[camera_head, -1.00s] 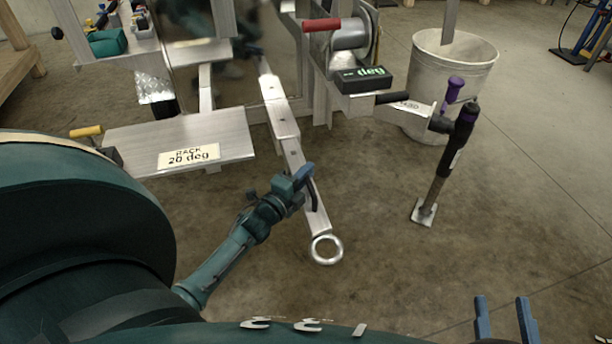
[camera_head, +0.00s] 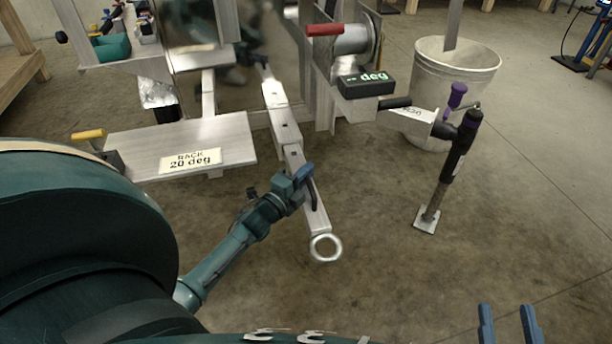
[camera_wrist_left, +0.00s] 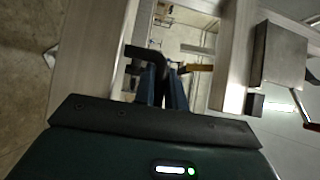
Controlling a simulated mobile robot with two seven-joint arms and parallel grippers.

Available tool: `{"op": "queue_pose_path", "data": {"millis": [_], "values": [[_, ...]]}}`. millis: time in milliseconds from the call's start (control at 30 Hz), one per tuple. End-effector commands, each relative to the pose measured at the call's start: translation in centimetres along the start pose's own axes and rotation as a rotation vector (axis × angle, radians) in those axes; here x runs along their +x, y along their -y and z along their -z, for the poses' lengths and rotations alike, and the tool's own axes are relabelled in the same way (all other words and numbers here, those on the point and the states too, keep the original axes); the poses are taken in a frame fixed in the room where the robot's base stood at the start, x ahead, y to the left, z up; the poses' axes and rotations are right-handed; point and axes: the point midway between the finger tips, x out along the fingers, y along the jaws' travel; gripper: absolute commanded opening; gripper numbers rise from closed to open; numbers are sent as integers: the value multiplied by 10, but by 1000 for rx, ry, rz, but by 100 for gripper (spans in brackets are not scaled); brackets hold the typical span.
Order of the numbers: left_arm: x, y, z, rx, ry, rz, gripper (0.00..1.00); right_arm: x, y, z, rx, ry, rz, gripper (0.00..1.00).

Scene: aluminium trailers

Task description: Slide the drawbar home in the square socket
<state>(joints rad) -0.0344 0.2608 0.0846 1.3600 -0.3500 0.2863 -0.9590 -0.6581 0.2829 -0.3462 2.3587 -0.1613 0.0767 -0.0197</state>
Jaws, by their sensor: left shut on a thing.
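The drawbar (camera_head: 313,208) is a silver square bar with a ring (camera_head: 325,247) at its near end. Its far end runs into the wider square socket tube (camera_head: 281,118) under the trailer frame; how deep it sits inside is hidden. My left gripper (camera_head: 305,175) is shut on the black handle on the drawbar's side. The left wrist view shows its blue fingers (camera_wrist_left: 165,88) closed together beside the black handle (camera_wrist_left: 146,54). My right gripper (camera_head: 507,325) shows only its two blue fingers, spread apart and empty, at the bottom right.
A plate labelled "RACK 20 deg" (camera_head: 230,138) with a yellow handle lies left of the socket. A winch with a red handle (camera_head: 325,30) and a "deg" display box (camera_head: 365,85) are to the right. A jack (camera_head: 452,165) and a white bucket (camera_head: 470,65) stand further right. The near floor is clear.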

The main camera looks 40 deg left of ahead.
Motion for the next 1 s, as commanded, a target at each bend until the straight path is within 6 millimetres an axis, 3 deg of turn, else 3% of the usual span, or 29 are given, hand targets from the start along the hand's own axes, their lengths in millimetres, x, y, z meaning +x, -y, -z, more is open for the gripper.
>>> {"op": "queue_pose_path", "data": {"millis": [1000], "values": [[16,6,-17,2,-3,14,0,2,1,0,24,-12,1,36]]}}
